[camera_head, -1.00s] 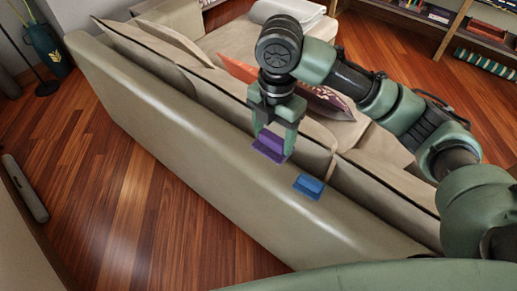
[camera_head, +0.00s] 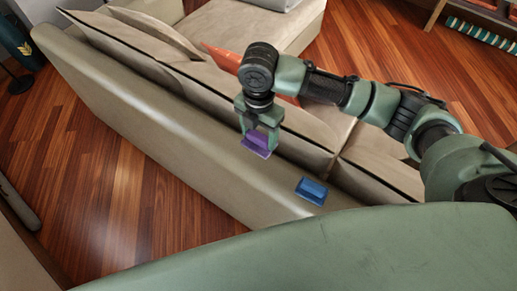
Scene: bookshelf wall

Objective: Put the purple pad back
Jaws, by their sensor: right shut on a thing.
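The purple pad (camera_head: 257,143) is at the top of the sofa's backrest (camera_head: 180,138), near the middle of the view. My right gripper (camera_head: 259,136) points down from above and is shut on the pad. I cannot tell whether the pad touches the backrest or hangs just above it. A similar blue pad (camera_head: 312,189) lies on the backrest, to the right of and nearer than the purple one, with a gap between them. My left gripper is not in view.
The sofa's cushions (camera_head: 290,125) lie behind the backrest, with an orange pillow (camera_head: 222,58) among them. Open wooden floor (camera_head: 115,190) lies in front of the backrest on the left. A shelf with books (camera_head: 488,35) stands at the far right.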

